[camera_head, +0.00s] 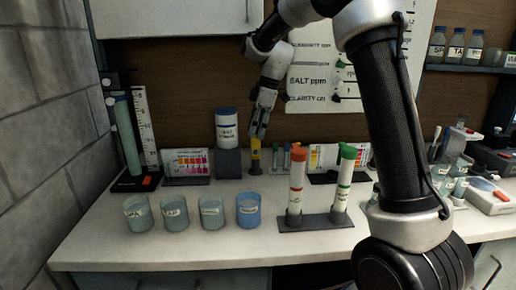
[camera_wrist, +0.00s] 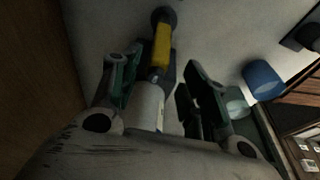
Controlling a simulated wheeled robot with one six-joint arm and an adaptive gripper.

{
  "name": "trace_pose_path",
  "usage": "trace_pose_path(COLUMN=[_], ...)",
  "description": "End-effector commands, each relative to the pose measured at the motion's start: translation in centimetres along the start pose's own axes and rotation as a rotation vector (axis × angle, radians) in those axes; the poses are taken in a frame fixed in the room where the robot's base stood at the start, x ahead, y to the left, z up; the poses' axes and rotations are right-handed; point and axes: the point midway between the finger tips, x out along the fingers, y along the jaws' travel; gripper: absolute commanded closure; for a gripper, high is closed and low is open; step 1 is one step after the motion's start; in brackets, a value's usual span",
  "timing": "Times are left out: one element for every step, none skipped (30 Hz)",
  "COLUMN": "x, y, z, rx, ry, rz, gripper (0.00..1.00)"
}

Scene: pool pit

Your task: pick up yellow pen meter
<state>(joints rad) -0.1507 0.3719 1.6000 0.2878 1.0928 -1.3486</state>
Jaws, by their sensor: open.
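The yellow pen meter (camera_head: 255,157) stands upright at the back of the counter, beside a dark grey block. My gripper (camera_head: 260,128) is just above it, pointing down, with its fingers near the meter's top. The fingers look apart from the meter on both sides. Whether either one touches it is hard to tell.
A white-labelled jar (camera_head: 227,128) stands on the grey block (camera_head: 229,163) close on the left. Small vials (camera_head: 297,155) stand close on the right. Several cups (camera_head: 174,213) and two capped tubes (camera_head: 297,188) in a rack stand in front. Counter between is clear.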

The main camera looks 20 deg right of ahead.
Motion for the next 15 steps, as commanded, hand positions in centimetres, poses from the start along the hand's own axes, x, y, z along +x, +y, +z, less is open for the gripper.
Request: trace_pose_path(x=[0.7, 1.1, 1.6, 1.9, 2.4, 3.0, 3.5, 4.0, 4.6, 5.0, 5.4, 5.8, 6.1, 6.2, 6.4], y=[-0.1, 0.0, 0.0, 0.1, 0.1, 0.2, 0.4, 0.5, 0.6, 0.6, 0.5, 0.5, 0.5, 0.5, 0.5], z=[0.0, 0.0, 0.1, 0.1, 0.2, 0.3, 0.4, 0.5, 0.6, 0.5, 0.5, 0.5, 0.5, 0.5, 0.5], rx=[0.000, 0.000, 0.001, 0.001, 0.001, 0.001, 0.002, 0.002, 0.002, 0.001, 0.001, 0.001, 0.001, 0.001, 0.001], ry=[-0.001, -0.001, -0.001, -0.001, -0.001, -0.001, -0.001, -0.001, -0.001, -0.001, -0.001, -0.001, -0.001, -0.001, -0.001], rz=[-0.003, -0.003, -0.002, -0.002, -0.003, -0.004, -0.003, -0.004, -0.003, -0.002, -0.003, -0.003, -0.002, -0.001, 0.000], gripper=[0.55, 0.55, 0.55, 0.55, 0.55, 0.55, 0.55, 0.55, 0.55, 0.55, 0.55, 0.55, 0.55, 0.55, 0.55])
